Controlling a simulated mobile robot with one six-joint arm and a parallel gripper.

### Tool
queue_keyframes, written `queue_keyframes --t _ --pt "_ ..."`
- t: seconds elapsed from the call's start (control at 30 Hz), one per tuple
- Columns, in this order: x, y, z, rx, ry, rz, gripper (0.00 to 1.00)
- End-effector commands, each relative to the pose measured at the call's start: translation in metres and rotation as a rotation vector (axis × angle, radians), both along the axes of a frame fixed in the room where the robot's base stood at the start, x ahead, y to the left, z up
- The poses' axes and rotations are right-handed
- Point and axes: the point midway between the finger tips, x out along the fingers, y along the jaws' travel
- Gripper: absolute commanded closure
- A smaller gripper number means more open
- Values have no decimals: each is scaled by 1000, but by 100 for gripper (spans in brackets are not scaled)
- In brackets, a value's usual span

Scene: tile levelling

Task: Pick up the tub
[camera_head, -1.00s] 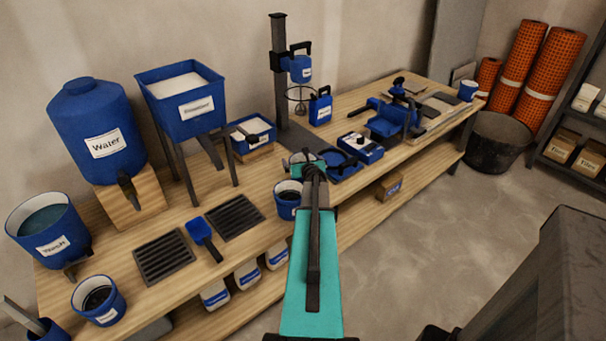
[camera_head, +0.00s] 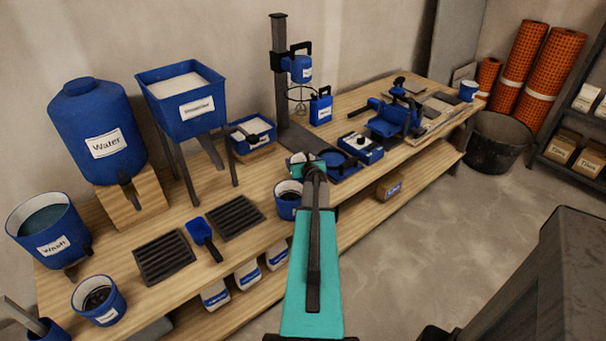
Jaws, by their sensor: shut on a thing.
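A small blue tub (camera_head: 288,204) with a pale rim, dark inside and a white label is near the front edge of the bench, just left of my wrist. My gripper (camera_head: 301,181) is at the tub's right side, mostly hidden behind my teal arm link. It is shut on the tub; the fingertips themselves are hard to make out. The tub looks upright, and I cannot tell whether its base touches the bench. Another blue tub with a label and dark inside (camera_head: 98,302) stands at the front left of the bench.
The wooden bench (camera_head: 262,232) holds two dark grates (camera_head: 163,257), a blue scoop (camera_head: 204,238), a water tank (camera_head: 95,120), a hopper (camera_head: 187,120) and a mixer stand (camera_head: 280,80). A blue ring-shaped holder (camera_head: 341,163) is close right of my wrist.

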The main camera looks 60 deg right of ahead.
Motion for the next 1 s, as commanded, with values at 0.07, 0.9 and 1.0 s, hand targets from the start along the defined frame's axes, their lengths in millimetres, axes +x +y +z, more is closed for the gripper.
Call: queue_keyframes --t 0.07,0.9,1.0 --pt "0 0 1 -1 0 -1 69" --pt "0 0 79 -4 -2 -1 69" --pt "0 0 90 -2 -2 -1 69"
